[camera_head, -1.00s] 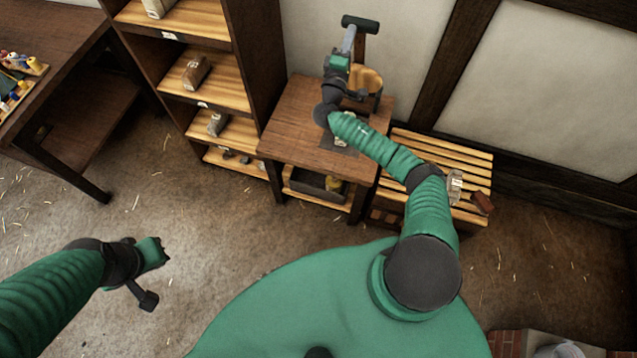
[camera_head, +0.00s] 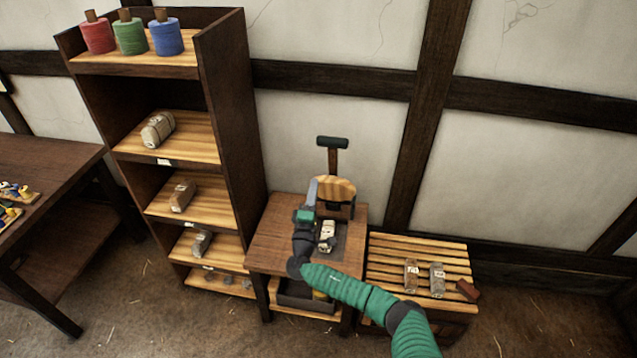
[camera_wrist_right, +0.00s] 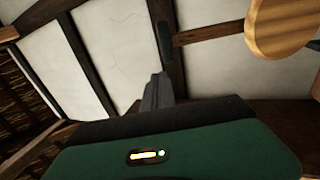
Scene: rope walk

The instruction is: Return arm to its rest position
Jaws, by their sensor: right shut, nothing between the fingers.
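My right arm (camera_head: 350,291) reaches forward from the bottom of the head view to the small wooden table (camera_head: 271,237). My right gripper (camera_head: 311,188) is shut and empty, pointing up and away above the table. In the right wrist view its closed fingers (camera_wrist_right: 154,92) show with nothing between them. Just beyond it stands a tool with a dark crossbar handle (camera_head: 332,143) and a round wooden part (camera_head: 335,188). I cannot tell whether the gripper touches it. A pale labelled item (camera_head: 327,236) sits on a dark plate on the table. My left gripper is out of the head view.
A tall shelf (camera_head: 228,105) with spools (camera_head: 131,37) and wrapped bundles stands to the left. A slatted bench (camera_head: 400,253) with two jars (camera_head: 437,279) and a reddish-brown block (camera_head: 467,290) is to the right. Another table (camera_head: 60,200) is far left. The wall is close behind.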

